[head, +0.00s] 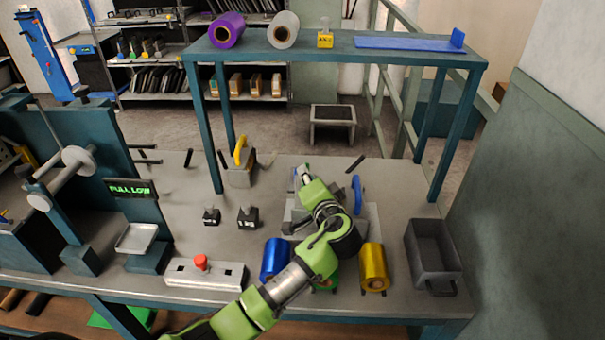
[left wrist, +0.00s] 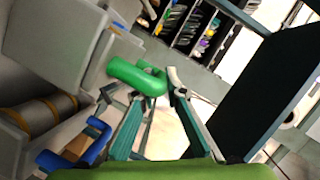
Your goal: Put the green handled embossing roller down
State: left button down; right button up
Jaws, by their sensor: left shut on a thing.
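My left gripper (left wrist: 140,90) has its two fingers closed around the green handle of the embossing roller (left wrist: 136,76) in the left wrist view. Grey blocky parts lie beside the handle there; I cannot tell which belong to the roller. In the head view my left arm reaches over the middle of the bench, and its wrist covers the held roller. I cannot tell whether the roller touches anything below. A blue handle (head: 357,195) stands just right of my wrist, and a yellow-handled block (head: 240,165) stands further left and back. My right gripper is not in view.
Two small black weights (head: 247,217) sit left of my arm. A raised shelf (head: 330,50) spans the back. Left-centre bench is mostly clear.

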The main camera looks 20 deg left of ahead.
pick_arm(q)
jog(key=shift+w+f, duration=0.15)
jog(key=shift+f, duration=1.25)
jog(key=shift+d, duration=0.1)
jog(key=c, duration=2)
grip_release()
jog(key=shift+f, duration=0.25)
jog(key=shift+c, duration=0.2)
jog(key=shift+s, duration=0.2)
jog(key=v, duration=1.2)
